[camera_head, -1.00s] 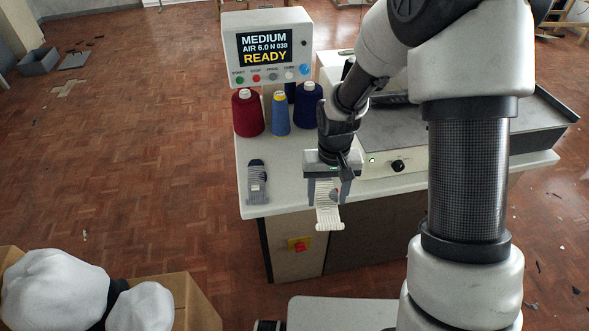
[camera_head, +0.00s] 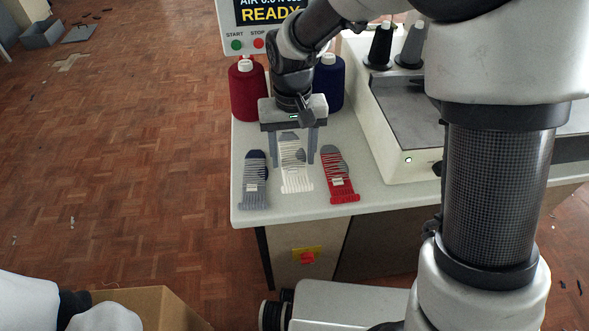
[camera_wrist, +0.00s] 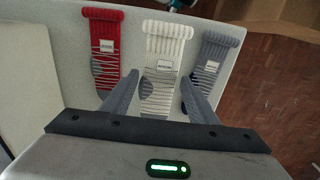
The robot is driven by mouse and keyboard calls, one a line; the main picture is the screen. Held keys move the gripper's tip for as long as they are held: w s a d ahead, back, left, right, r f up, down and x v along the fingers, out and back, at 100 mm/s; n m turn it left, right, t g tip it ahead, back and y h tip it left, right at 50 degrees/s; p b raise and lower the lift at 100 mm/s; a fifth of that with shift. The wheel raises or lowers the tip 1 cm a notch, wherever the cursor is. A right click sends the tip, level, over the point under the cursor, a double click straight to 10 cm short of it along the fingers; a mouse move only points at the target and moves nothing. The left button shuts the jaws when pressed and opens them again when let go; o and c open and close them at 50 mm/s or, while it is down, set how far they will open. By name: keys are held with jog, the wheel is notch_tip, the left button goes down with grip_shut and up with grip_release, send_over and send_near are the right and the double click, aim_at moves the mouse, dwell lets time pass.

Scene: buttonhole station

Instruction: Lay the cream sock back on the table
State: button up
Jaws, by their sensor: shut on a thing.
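The cream sock (camera_head: 296,172) is ribbed, with a grey heel and toe and a small label. In the head view it lies flat between a grey sock and a red sock, at or just above the table top (camera_head: 245,212); I cannot tell if it touches. My gripper (camera_head: 296,160) points down over it, one finger along each side, shut on it. In the wrist view, the cream sock (camera_wrist: 165,60) runs between the fingertips (camera_wrist: 160,82). My gripper hides part of its toe end in the head view.
The grey sock (camera_head: 255,185) lies close on the left and the red sock (camera_head: 340,180) close on the right. Behind stand a dark red cone (camera_head: 247,95) and a blue cone (camera_head: 329,88). The machine (camera_head: 400,140) bounds the right side. The table's front edge is near.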

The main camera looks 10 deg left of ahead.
aim_at(293, 163)
jog(key=shift+f+b, duration=0.6)
jog(key=shift+f, duration=1.75)
jog(key=shift+f, duration=0.2)
jog(key=o, duration=1.1)
notch_tip(293, 163, up, 12)
jog(key=p, duration=0.3)
jog(key=shift+r, duration=0.2)
